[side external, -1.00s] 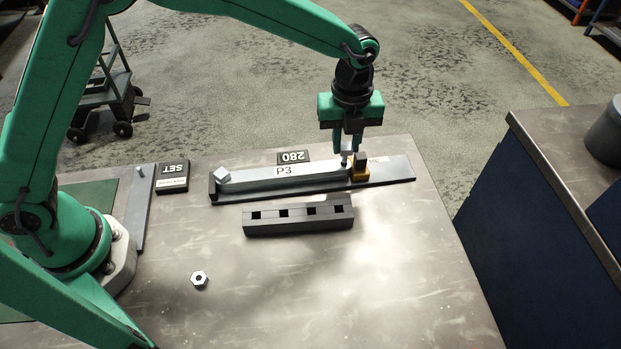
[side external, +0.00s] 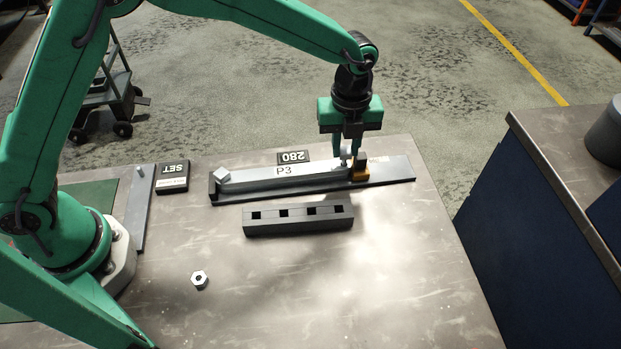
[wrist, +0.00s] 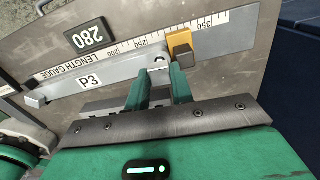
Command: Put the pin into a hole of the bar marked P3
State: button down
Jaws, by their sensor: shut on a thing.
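The bar marked P3 (side external: 270,176) is a long pale grey bar lying flat on a dark length gauge (side external: 395,174). It also shows in the wrist view (wrist: 110,78). My gripper (side external: 348,154) is over the right end of the bar, pointing down. It is shut on a small light grey pin (side external: 344,153), of which only a small part shows between the fingers. In the wrist view the fingertips (wrist: 161,73) reach the bar's end. Whether the pin's lower end is in a hole or only above the bar cannot be told.
A yellow slider with a dark block (side external: 360,172) stands close right of my gripper. A dark block with several square holes (side external: 298,218) lies in front. A hex nut (side external: 199,280), a 280 display (side external: 293,157) and a SET box (side external: 172,177) are on the table. The front right is clear.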

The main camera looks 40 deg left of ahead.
jog(key=shift+f, duration=0.45)
dwell(0.3)
jog(key=c, duration=1.1)
grip_release()
jog(key=shift+c, duration=0.2)
jog(key=shift+s, duration=0.1)
jog(key=shift+r, duration=0.1)
jog(key=shift+r, duration=2.95)
